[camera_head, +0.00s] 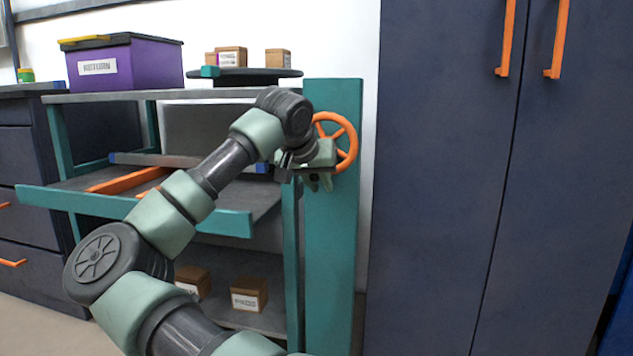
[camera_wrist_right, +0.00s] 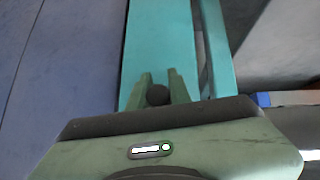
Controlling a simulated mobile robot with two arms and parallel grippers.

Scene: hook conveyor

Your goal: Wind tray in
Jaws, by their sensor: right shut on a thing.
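The tray (camera_head: 225,221) has a teal front edge and sticks out of the grey shelf unit towards me, with orange bars on it. The orange handwheel (camera_head: 351,146) is on the teal post (camera_head: 330,255) at the unit's right end. My right gripper (camera_head: 320,180) is at the wheel's lower left, partly covering it. In the right wrist view, its two fingers (camera_wrist_right: 158,88) are shut on a dark round knob (camera_wrist_right: 157,95) in front of the teal post. The wheel's rim does not show there. My left gripper is not in view.
A purple bin (camera_head: 125,65) and a dark round stand (camera_head: 245,77) with small boxes are on the unit's top. Small brown boxes (camera_head: 249,294) lie on the low shelf. A tall dark cabinet (camera_head: 440,180) stands close on the right.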

